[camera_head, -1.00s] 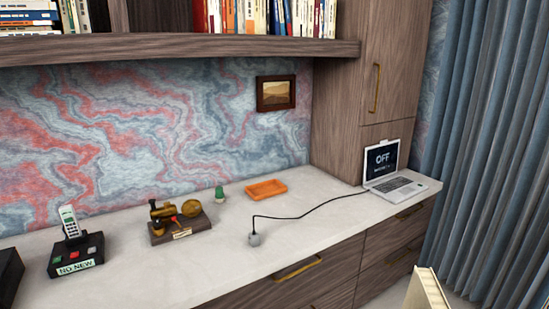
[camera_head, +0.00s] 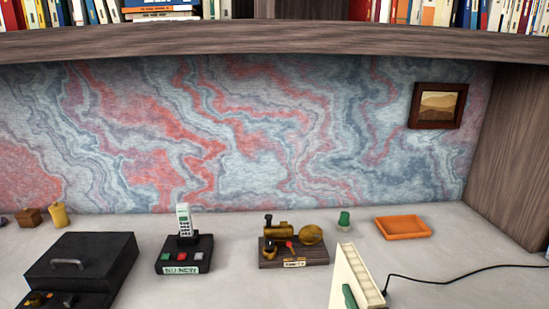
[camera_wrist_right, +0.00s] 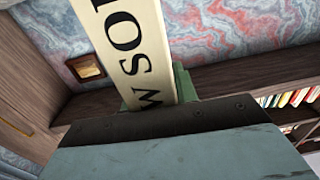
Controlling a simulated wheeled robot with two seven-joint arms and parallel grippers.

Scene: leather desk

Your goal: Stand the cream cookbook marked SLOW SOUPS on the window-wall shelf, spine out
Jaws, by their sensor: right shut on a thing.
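The cream cookbook (camera_head: 345,272) stands near upright at the bottom of the head view, its page edges showing. In the right wrist view the cookbook (camera_wrist_right: 128,45) shows large black letters, of which part of SLOW can be read. My right gripper (camera_head: 350,296) shows only as a green fingertip against the book; in the wrist view the gripper (camera_wrist_right: 155,98) is shut on the book's near end. A wooden shelf (camera_head: 250,43) with books runs above the desk; I cannot tell whether it is the window-wall shelf. My left gripper is out of view.
The pale desk (camera_head: 130,227) holds a black box (camera_head: 85,255), a phone on a base (camera_head: 184,250), a brass model (camera_head: 292,250), a green object (camera_head: 344,219) and an orange tray (camera_head: 403,227). A black cable (camera_head: 450,274) runs right. A framed picture (camera_head: 437,105) hangs on the wall.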

